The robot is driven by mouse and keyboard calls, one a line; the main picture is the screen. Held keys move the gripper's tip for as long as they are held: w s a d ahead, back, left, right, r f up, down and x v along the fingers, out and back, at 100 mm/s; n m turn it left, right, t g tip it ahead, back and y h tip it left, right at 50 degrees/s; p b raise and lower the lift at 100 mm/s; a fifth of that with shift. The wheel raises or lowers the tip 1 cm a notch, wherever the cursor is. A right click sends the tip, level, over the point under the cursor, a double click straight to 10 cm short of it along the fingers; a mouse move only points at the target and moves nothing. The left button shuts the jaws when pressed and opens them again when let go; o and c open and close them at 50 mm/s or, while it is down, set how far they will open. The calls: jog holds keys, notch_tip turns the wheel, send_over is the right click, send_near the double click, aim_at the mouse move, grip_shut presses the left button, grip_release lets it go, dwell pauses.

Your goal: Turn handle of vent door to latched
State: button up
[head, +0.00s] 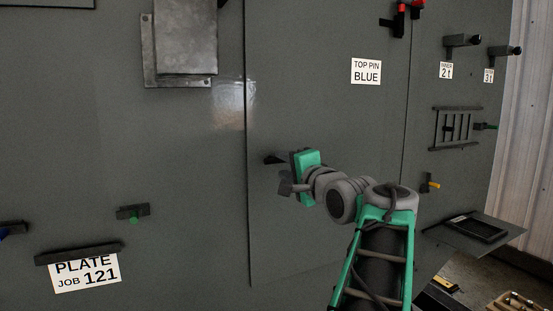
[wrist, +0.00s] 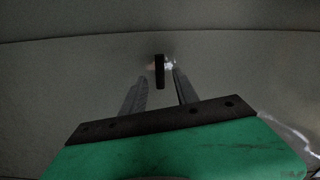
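A large grey door panel (head: 320,90) fills the middle of the head view, with its vertical left edge visible. A small dark handle (head: 273,160) sticks out near that edge. In the wrist view a dark, narrow handle (wrist: 159,73) stands nearly upright. My gripper (head: 283,182) is at this handle, and in the wrist view my gripper (wrist: 160,78) has its two fingers apart, with the handle between the tips and gaps on both sides. No label shows which is the vent door.
A raised metal box (head: 185,38) is at upper left. A shelf (head: 473,231) juts out at right, with dark handles (head: 462,41) above. The panel left of my gripper is mostly clear.

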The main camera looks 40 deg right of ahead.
aim_at(277, 161)
jog(key=p+x, duration=0.1)
jog(key=x, duration=0.3)
jog(key=shift+w+d, duration=0.1)
jog(key=shift+w, duration=0.3)
jog(key=shift+c, duration=0.4)
grip_shut()
